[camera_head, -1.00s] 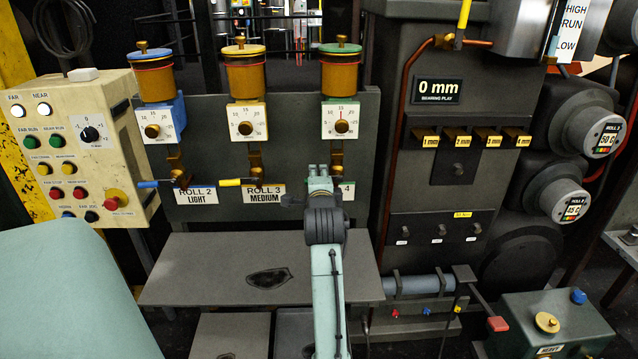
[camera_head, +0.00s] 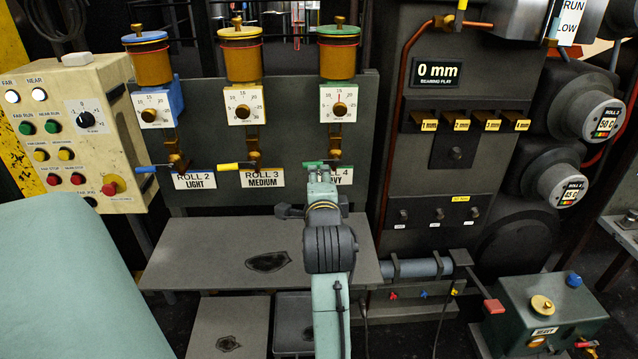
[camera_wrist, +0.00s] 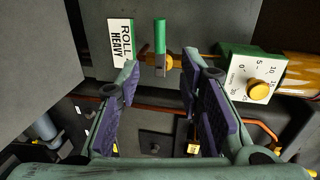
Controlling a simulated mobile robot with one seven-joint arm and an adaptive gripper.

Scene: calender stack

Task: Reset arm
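My gripper (camera_wrist: 160,85) is open in the wrist view, its purple-padded fingers spread with nothing between them. In the head view my gripper (camera_head: 320,176) is in front of the Roll 4 Heavy label (camera_head: 345,176), partly covering it. The green valve handle (camera_head: 315,163) lies just above the gripper and points left. In the wrist view the green handle (camera_wrist: 160,38) and its brass valve (camera_wrist: 160,62) stand beyond the fingertips, apparently apart from them. The Roll Heavy label (camera_wrist: 122,42) is beside them.
Blue (camera_head: 146,169) and yellow (camera_head: 228,167) handles also point left. A grey shelf (camera_head: 200,255) lies below the panel. A control box (camera_head: 85,130) stands left, a bearing-play cabinet (camera_head: 465,95) right, and a green Heavy box (camera_head: 545,310) lower right.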

